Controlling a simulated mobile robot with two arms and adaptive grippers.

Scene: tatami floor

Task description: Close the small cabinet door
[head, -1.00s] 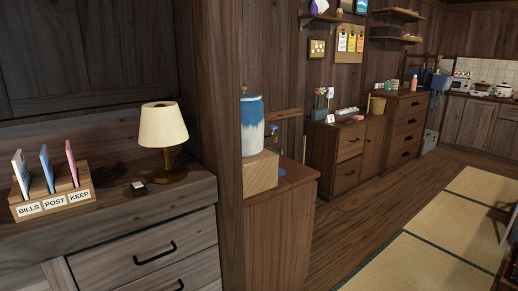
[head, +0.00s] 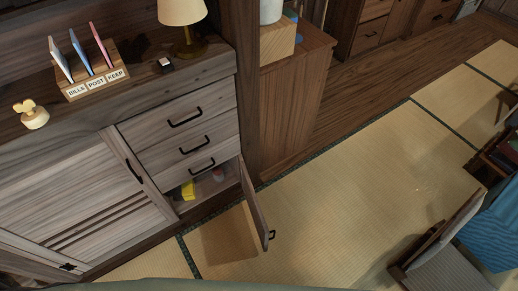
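The small cabinet door (head: 253,206) stands open at the lower right of the wooden cabinet, below three drawers (head: 193,140). It swings out over the tatami floor, with a dark handle (head: 272,235) near its free edge. Behind it, the low compartment (head: 205,186) is open to view and holds a yellow object (head: 188,190) and a small reddish object (head: 218,174). Neither of my grippers shows in the head view.
The cabinet top carries a letter holder (head: 97,89), a lamp (head: 183,12) and a small wooden ornament (head: 31,117). A wooden post stands right of the cabinet. A chair (head: 445,250) is at the lower right. Tatami (head: 340,190) between chair and door is clear.

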